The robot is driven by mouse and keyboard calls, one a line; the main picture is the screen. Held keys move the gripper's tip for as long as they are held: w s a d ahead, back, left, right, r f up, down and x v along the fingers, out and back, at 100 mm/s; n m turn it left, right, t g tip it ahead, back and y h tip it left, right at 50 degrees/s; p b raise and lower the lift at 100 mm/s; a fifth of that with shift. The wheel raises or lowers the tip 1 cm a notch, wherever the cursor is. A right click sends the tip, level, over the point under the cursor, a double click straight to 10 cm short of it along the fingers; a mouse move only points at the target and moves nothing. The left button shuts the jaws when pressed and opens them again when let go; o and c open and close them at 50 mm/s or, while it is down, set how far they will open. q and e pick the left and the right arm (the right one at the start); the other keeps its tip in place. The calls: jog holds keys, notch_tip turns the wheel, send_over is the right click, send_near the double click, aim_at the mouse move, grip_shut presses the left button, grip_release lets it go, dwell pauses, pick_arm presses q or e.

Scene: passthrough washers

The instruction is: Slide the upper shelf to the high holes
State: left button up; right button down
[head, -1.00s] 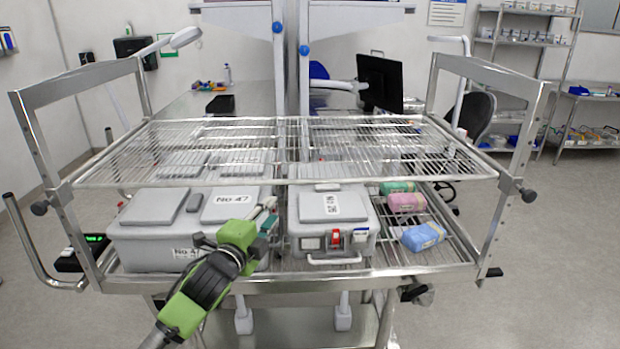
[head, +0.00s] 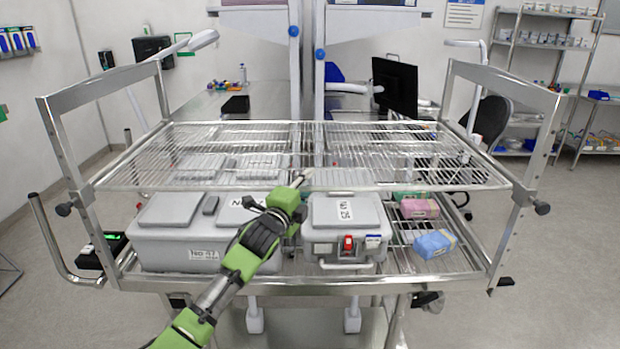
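The upper shelf (head: 400,186) is a wire rack held level between the left end frame (head: 75,160) and the right end frame (head: 535,150). A row of holes runs up each frame's post. A black knob (head: 65,209) sits at the shelf's left front corner, and another knob (head: 542,208) at the right. My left gripper (head: 302,180) is at the middle of the shelf's front rail, its tip overlapping the rail in view. Contact and finger spacing cannot be made out. I do not clearly see my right gripper.
The lower shelf (head: 300,285) holds a left grey case (head: 165,250), a middle grey case (head: 342,215), a pink pack (head: 420,208) and a blue pack (head: 435,243). Two blue-knobbed columns and a monitor (head: 397,85) stand behind. Open floor lies to the right.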

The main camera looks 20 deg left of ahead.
pick_arm(q)
jog(key=shift+w+d, duration=0.1)
jog(key=shift+w, duration=0.85)
jog(key=shift+c, duration=0.4)
grip_shut()
notch_tip(320, 180, up, 7)
jog(key=p, duration=0.5)
jog(key=shift+o, duration=0.4)
grip_release()
jog(key=shift+f, duration=0.1)
